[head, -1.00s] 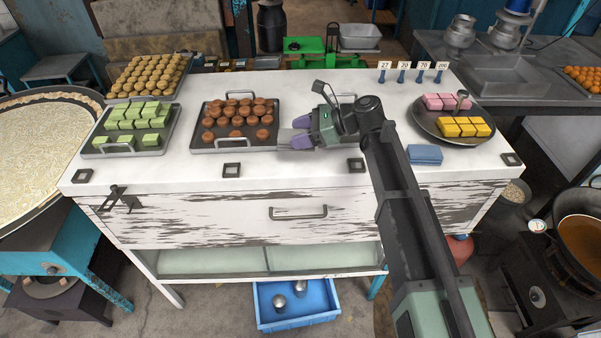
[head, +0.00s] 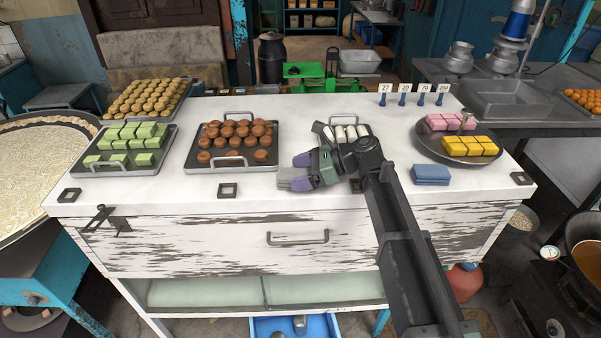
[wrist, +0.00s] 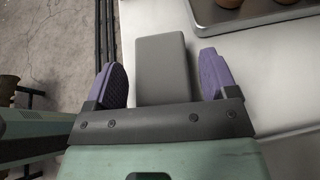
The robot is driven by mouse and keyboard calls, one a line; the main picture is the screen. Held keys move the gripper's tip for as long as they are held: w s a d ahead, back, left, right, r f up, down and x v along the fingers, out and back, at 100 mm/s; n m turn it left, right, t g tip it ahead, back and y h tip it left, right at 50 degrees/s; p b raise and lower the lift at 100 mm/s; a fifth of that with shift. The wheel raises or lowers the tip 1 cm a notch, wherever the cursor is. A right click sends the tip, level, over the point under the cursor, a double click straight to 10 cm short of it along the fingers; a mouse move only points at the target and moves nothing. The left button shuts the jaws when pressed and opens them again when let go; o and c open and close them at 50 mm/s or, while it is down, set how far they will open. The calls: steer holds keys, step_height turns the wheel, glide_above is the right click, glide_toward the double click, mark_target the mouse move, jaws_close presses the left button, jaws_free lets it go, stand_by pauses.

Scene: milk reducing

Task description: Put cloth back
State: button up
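A grey folded cloth, shaped like a flat slab (head: 289,178), lies at the front middle of the white counter. In the wrist view the grey cloth (wrist: 162,68) sits between the two purple fingers, with a narrow gap on each side. My gripper (head: 298,174) is open around it, low over the counter; it also shows in the wrist view (wrist: 162,82). A blue folded cloth stack (head: 431,174) lies apart to the right on the counter. The near end of the grey cloth is hidden behind the gripper's body.
A tray of brown sweets (head: 193,160) is just left of my gripper. A tray with white rolls (head: 366,128) is behind it, partly hidden by my arm. A round plate (head: 425,143) with pink and yellow sweets stands right. The counter's front edge (head: 300,207) is close.

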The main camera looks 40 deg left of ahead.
steer(key=shift+o, duration=0.3)
steer(key=shift+d, duration=0.1)
steer(key=p+v, duration=0.4)
steer(key=v, duration=0.6)
steer(key=shift+w+d+r, duration=0.1)
steer(key=shift+d, duration=0.2)
steer(key=d+f+n+t+h, duration=0.3)
steer(key=d+f, duration=0.1)
steer(key=d, duration=1)
steer(key=d+f+n+t+h, duration=0.2)
steer(key=d+f+n+t, duration=0.15)
steer(key=d, duration=1.15)
steer(key=s+d+f+n+h, duration=0.1)
steer(key=s+d+n+h, duration=0.1)
steer(key=d, duration=0.8)
steer(key=s+d+f+n+t+h, duration=0.1)
steer(key=s+d+h, duration=0.3)
steer(key=d, duration=0.6)
steer(key=shift+d+f+n, duration=0.25)
steer(key=shift+f+n, duration=0.35)
steer(key=shift+n, duration=0.05)
steer(key=shift+t, duration=0.25)
steer(key=shift+c, duration=0.2)
